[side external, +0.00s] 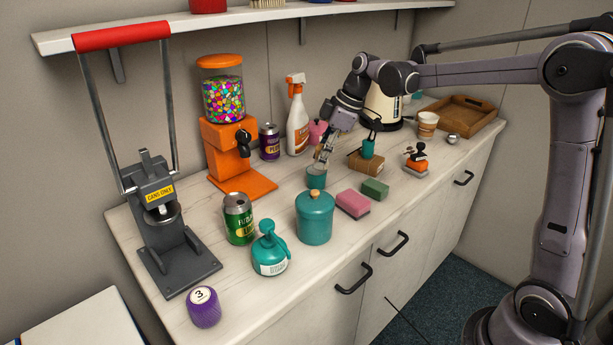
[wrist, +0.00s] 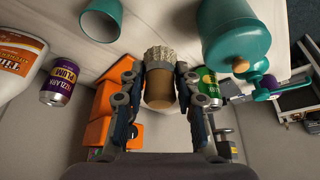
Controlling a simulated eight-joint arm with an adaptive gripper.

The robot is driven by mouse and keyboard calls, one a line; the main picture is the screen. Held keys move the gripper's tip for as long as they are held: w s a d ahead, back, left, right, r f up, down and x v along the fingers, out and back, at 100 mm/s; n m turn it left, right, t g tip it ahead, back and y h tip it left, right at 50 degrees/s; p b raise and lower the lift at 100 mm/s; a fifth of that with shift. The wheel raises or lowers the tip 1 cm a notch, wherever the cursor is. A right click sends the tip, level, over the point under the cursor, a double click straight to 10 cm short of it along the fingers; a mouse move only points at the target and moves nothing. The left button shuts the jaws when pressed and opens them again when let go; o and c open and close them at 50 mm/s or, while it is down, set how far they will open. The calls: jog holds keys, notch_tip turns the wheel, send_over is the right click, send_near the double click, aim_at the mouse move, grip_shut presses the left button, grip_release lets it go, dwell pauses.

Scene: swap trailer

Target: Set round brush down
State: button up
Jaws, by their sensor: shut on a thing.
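The round brush (wrist: 160,88) has a tan wooden body and pale bristles. In the wrist view it sits upright in the picture between the two fingers of my gripper (wrist: 158,76), which is shut on it. In the side view my gripper (side external: 325,148) is low over the middle of the counter (side external: 285,185), just above and behind a teal cup (side external: 316,180). The brush is small and mostly hidden by the fingers there. I cannot tell whether it touches the counter.
A teal lidded canister (side external: 314,220) stands in front of the cup. An orange candy dispenser (side external: 228,140), a purple can (side external: 269,142) and a spray bottle (side external: 297,118) are behind and left.

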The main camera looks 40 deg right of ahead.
jog(key=shift+w+a+f, duration=0.1)
jog(key=shift+a+f, duration=0.05)
jog(key=shift+f, duration=0.45)
send_over(272, 214)
jog(key=s, duration=0.1)
jog(key=f, duration=0.4)
jog(key=d+f, duration=0.1)
jog(key=f, duration=0.2)
jog(key=shift+f, duration=1.95)
jog(key=shift+f, duration=0.1)
jog(key=o, duration=1.1)
jog(key=shift+c, duration=0.2)
